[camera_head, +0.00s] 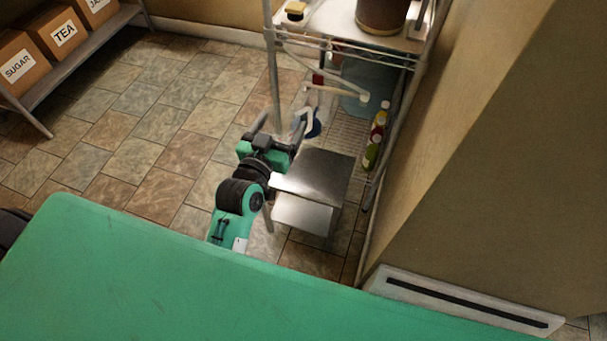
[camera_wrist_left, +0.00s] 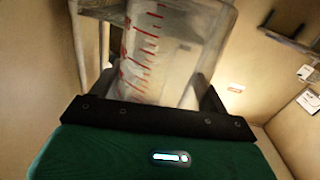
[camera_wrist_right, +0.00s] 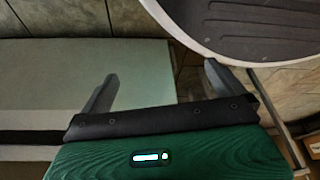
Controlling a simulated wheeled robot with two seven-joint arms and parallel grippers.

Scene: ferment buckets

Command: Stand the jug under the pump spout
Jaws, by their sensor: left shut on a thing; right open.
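A clear jug (camera_wrist_left: 150,45) with red measuring marks fills the left wrist view between the fingers. My left gripper (camera_head: 279,126) is shut on it. In the head view the gripper is low beside the wire rack, and the clear jug is hard to make out there. A white pump spout (camera_head: 340,93) reaches across in front of a teal bucket (camera_head: 357,78) on the rack's lower level. The spout is beyond the gripper, up and to the right in the picture. My right gripper (camera_wrist_right: 160,85) is open and empty; it is outside the head view.
A two-level steel stool (camera_head: 318,172) stands close right of my left gripper. A blue and white item (camera_head: 312,122) is just beyond it. Several coloured bottles (camera_head: 375,138) stand by the wall. A rack post (camera_head: 272,75) rises left of the spout. The tiled floor at left is clear.

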